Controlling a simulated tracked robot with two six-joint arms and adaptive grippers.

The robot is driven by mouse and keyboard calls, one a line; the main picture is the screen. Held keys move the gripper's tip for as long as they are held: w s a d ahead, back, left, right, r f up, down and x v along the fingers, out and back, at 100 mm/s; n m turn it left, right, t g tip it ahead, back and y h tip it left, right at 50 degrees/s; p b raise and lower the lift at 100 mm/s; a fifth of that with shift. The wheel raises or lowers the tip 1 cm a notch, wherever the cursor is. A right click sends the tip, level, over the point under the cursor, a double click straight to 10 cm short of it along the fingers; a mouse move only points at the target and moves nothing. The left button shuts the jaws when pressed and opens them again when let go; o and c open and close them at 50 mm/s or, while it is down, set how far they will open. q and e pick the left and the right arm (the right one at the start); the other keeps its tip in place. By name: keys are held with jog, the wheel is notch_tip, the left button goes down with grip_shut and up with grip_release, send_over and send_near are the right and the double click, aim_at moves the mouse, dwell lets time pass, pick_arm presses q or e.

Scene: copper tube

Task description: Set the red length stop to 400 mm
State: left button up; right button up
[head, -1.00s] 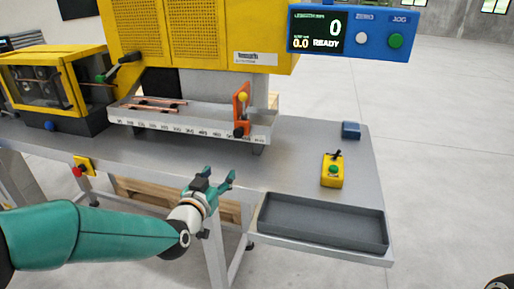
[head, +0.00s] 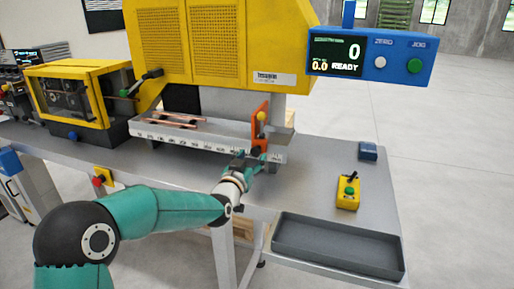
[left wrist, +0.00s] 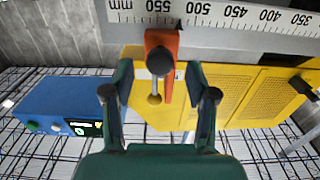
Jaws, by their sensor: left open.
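The red length stop (head: 261,132) is an orange-red upright plate with a yellow ball, at the right end of the scaled tray (head: 207,140). In the left wrist view the stop (left wrist: 171,45) shows a black knob (left wrist: 159,61) facing me. Its dark pointer lies between the 550 and 500 marks of the scale (left wrist: 225,12); 400 is farther right there. My left gripper (head: 251,163) is open just in front of the stop's lower part. In the left wrist view its fingers (left wrist: 158,82) stand either side of the stop, with gaps visible. My right gripper is out of view.
Copper tubes (head: 172,120) lie on the tray left of the stop. The yellow machine (head: 215,50) rises behind. A blue display (head: 336,54) reads 0 and READY. A yellow control box (head: 348,191) and grey bin (head: 340,247) are at right.

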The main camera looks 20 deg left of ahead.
aim_at(254, 154)
pick_arm(q)
jog(key=shift+w+p, duration=0.45)
jog(key=shift+w, duration=1.45)
grip_shut()
